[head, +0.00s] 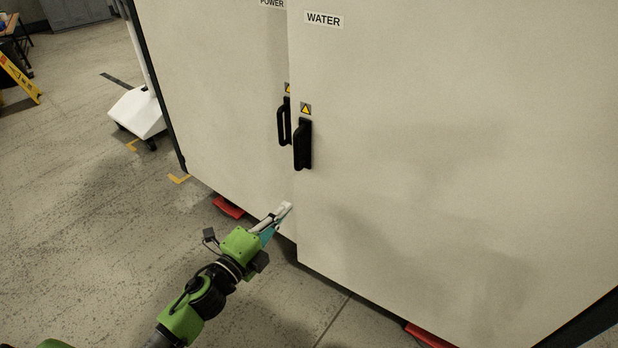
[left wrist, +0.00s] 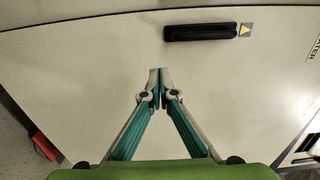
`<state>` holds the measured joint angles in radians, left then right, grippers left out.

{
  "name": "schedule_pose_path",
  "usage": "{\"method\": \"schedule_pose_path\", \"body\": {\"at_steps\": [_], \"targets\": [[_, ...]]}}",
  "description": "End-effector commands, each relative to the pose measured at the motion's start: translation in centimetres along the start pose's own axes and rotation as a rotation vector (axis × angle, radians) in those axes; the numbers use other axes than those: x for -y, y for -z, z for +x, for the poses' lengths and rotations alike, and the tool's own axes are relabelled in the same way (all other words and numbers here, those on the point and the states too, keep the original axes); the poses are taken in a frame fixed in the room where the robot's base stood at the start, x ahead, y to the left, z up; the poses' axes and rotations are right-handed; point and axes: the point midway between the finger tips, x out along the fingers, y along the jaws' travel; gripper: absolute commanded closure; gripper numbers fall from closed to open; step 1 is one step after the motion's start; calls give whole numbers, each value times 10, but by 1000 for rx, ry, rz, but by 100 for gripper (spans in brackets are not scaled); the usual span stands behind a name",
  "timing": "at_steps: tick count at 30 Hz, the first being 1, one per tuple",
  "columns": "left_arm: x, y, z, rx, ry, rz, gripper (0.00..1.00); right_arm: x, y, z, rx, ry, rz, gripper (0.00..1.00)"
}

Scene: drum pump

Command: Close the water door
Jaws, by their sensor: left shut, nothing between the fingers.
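The water door (head: 430,150) is the large beige panel on the right, labelled WATER (head: 324,19). Its left edge stands slightly forward of the power door (head: 215,90) beside it, so it looks not quite flush. A black handle (head: 302,145) sits near that edge; a black handle also shows in the left wrist view (left wrist: 200,32). My left gripper (head: 287,208) is shut and empty, below the handles near the seam between the doors. In the left wrist view its fingertips (left wrist: 158,75) meet in front of the beige panel; contact cannot be told. My right gripper is not in view.
Red feet (head: 228,207) show under the cabinet. A white wheeled stand (head: 138,112) is left of the cabinet, and a yellow floor sign (head: 18,78) is at the far left. The floor left of my arm is clear.

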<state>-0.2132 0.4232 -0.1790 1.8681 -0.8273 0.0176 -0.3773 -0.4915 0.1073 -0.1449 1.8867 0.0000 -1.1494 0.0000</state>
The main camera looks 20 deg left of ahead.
Motion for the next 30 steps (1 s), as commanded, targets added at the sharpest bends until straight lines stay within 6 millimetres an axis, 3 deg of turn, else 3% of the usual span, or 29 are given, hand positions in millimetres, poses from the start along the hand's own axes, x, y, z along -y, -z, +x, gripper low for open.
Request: {"method": "schedule_pose_path", "body": {"at_steps": [15, 21, 30], "targets": [[0, 0, 100, -1, 2, 2, 100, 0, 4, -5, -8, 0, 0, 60], [0, 0, 119, -2, 0, 1, 100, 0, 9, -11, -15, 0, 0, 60], [0, 1, 123, -2, 0, 0, 100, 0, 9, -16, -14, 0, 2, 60]]}}
